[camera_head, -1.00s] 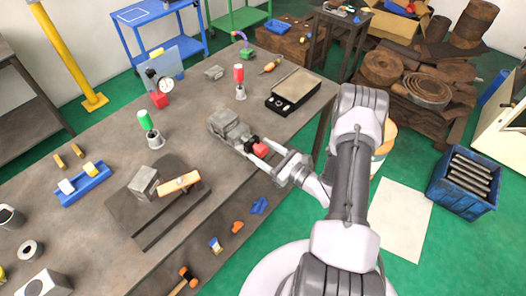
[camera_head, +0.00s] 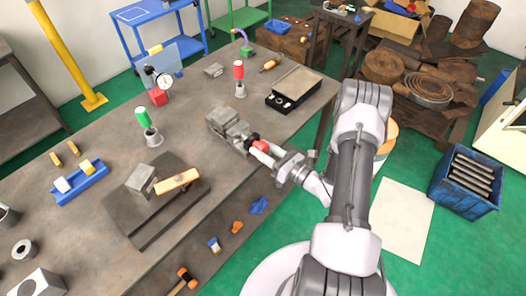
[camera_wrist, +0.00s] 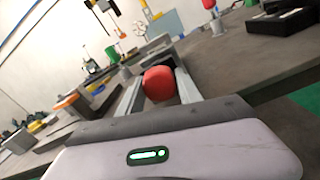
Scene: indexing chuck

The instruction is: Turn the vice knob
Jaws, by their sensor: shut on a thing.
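The grey vice (camera_head: 229,129) sits on the workbench near its front edge. Its red knob (camera_head: 257,144) faces my arm; in the wrist view the red knob (camera_wrist: 159,83) lies between my two fingers. My gripper (camera_head: 258,148) is shut on the knob. In the wrist view my gripper (camera_wrist: 158,88) has a finger on each side of the knob and looks tilted against the bench. The grey vice body (camera_wrist: 150,55) shows just beyond the knob, partly hidden by it.
Bare bench lies left of the vice. A blue crate (camera_head: 466,182) stands on the floor at right.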

